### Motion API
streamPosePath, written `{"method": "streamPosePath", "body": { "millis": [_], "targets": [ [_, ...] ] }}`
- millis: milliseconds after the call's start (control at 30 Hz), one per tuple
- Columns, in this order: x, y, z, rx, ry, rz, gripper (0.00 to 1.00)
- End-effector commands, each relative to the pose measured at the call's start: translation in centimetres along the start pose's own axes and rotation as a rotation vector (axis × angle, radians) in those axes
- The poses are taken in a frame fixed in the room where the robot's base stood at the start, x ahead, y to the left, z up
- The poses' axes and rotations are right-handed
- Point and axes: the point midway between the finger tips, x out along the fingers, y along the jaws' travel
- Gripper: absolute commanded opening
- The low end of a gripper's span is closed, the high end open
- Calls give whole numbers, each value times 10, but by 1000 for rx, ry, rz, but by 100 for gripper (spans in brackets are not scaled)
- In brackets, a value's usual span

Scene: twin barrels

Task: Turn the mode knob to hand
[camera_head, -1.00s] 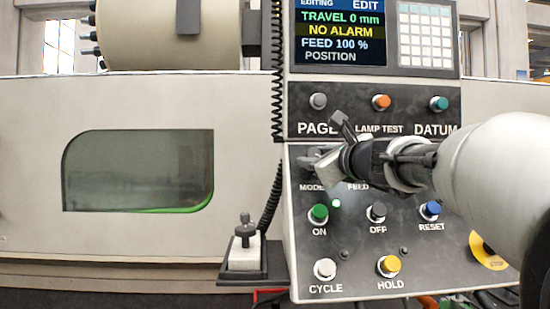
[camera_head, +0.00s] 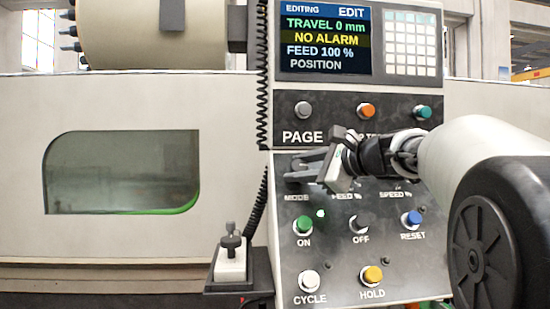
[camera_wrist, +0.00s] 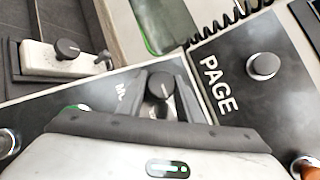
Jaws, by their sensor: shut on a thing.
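The mode knob (camera_wrist: 160,88) is a dark round knob with a light pointer mark, seen between my gripper's two fingers in the wrist view. In the head view it sits above the MODE label, mostly covered by the fingers. My gripper (camera_head: 298,172) reaches in from the right and is shut on the knob; its fingers (camera_wrist: 160,100) lie on both sides of it in the wrist view. The screen (camera_head: 322,38) reads EDIT. The labels around the knob are hidden, so its exact setting cannot be read there.
The PAGE button (camera_head: 303,110) is just above my gripper, and the green ON button (camera_head: 303,225) below it. My arm partly covers the feed and speed controls. A small box with a black knob (camera_head: 230,262) stands on a ledge left of the panel.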

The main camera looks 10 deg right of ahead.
Motion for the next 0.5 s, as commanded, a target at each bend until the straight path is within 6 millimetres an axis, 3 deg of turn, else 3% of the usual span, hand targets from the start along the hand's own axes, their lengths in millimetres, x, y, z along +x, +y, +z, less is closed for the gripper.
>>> {"method": "streamPosePath", "body": {
  "millis": [67, 500],
  "targets": [
    [-1, -8, 4, -55, -4, 44, 10],
    [-1, -7, 4, -306, -33, 261, 10]
  ]
}}
